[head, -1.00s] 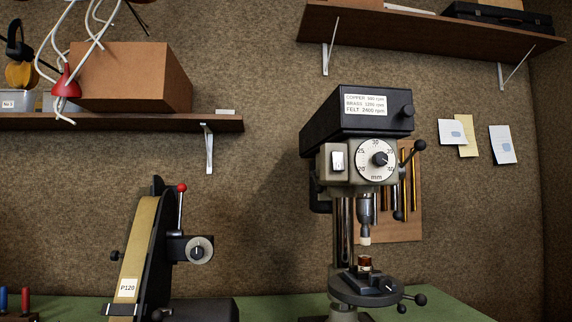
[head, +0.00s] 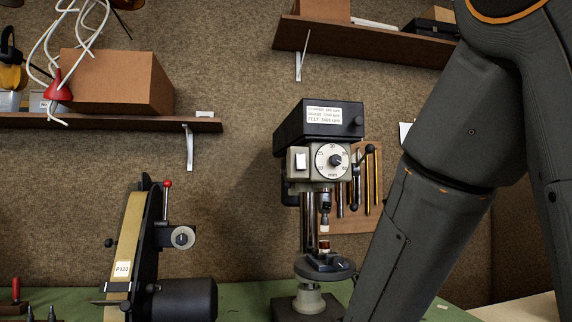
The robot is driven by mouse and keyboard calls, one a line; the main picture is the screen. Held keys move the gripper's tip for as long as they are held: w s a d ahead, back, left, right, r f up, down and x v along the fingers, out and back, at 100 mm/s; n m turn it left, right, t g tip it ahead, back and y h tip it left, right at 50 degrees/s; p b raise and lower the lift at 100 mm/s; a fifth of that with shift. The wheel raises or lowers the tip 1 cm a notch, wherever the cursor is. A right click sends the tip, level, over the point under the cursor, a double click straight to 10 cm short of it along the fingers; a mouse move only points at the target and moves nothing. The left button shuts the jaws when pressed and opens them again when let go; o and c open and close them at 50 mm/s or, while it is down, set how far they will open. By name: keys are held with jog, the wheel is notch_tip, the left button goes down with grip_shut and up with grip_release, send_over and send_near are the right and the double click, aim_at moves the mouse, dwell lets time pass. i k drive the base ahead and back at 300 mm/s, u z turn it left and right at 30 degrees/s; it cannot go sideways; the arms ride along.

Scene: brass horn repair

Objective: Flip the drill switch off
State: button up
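The drill press (head: 318,132) stands on the green bench, with a black top housing and a grey head. Its switch (head: 300,160) is a pale rocker on the left of the head's front face, beside the round white depth dial (head: 333,161). I cannot tell which way the rocker is pressed. My dark grey arm fills the right side of the head view and reaches down past the drill's right side. My gripper is outside the picture.
A belt sander (head: 135,250) with a red-knobbed lever stands to the left. A brown box (head: 115,80) sits on the left shelf (head: 110,122). Another shelf (head: 350,38) is above the drill.

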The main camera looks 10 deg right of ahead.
aim_at(300, 158)
jog(key=z, duration=0.65)
jog(key=k, duration=0.35)
jog(key=z, duration=0.4)
